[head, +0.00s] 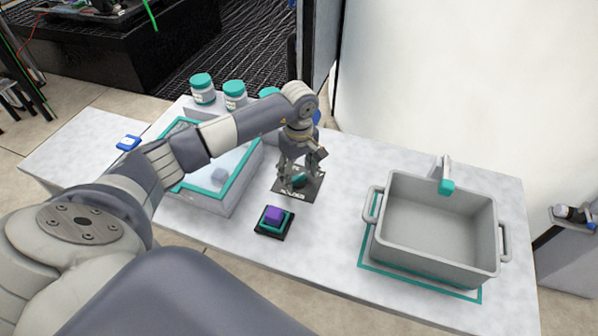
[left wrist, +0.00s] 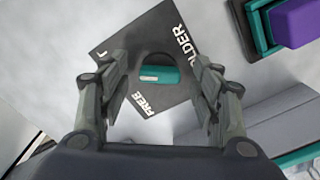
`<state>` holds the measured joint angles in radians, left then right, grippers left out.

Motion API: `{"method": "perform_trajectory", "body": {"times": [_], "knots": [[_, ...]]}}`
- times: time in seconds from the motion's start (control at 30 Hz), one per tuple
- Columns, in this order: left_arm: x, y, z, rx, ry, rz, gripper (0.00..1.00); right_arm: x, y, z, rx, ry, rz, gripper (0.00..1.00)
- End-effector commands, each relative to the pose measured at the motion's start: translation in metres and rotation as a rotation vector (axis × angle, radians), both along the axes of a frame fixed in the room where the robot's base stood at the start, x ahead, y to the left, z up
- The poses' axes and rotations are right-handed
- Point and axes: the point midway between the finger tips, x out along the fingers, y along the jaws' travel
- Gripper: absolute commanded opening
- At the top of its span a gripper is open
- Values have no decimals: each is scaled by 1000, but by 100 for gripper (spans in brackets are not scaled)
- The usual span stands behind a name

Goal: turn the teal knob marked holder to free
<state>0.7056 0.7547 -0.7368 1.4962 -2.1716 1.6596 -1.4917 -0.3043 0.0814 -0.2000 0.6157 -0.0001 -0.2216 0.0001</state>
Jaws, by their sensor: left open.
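The teal knob (left wrist: 160,75) sits on a dark square plate (left wrist: 135,42) and lies nearly crosswise in the left wrist view, with a pale mark toward its left end. White lettering on the plate reads FREE at lower left and HOLDER at right; a further label at left is mostly hidden. In the head view the knob (head: 298,181) is partly covered by my left gripper (head: 300,160), which points down over the plate (head: 290,192). My left gripper's open fingers stand on either side of the knob; I cannot tell whether they touch it.
A purple block (head: 273,215) on a dark teal-edged base stands just in front of the plate. A grey tote (head: 436,269) is at right, a teal-rimmed box (head: 228,203) at left. Several teal-lidded jars (head: 203,94) stand behind. The table between plate and tote is clear.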

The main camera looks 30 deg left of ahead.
Motion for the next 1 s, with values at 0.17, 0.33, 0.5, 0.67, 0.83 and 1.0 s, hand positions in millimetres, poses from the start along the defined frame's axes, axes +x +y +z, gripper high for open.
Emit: {"method": "perform_trajectory", "body": {"times": [0.17, 0.33, 0.5, 0.67, 0.83, 1.0], "knots": [[0, 0, -7, -1, 0, 0, 58, 21, 3, 3, 6, -33, 0, 40], [0, 0, -7, 0, 0, 0, 58, 17, 5, 2, 7, -27, 0, 40], [0, 0, -7, 0, 0, 0, 29, 7, 4, 1, 5, -10, -1, 40], [0, 0, -7, 0, 0, 0, 14, -1, 4, 1, 4, 0, -1, 40], [0, 0, -7, 0, 0, 8, 14, 0, 3, 0, 4, 0, -1, 40], [0, 0, -7, 1, 0, 54, 14, 3, 3, -2, 4, -5, -1, 40]]}}
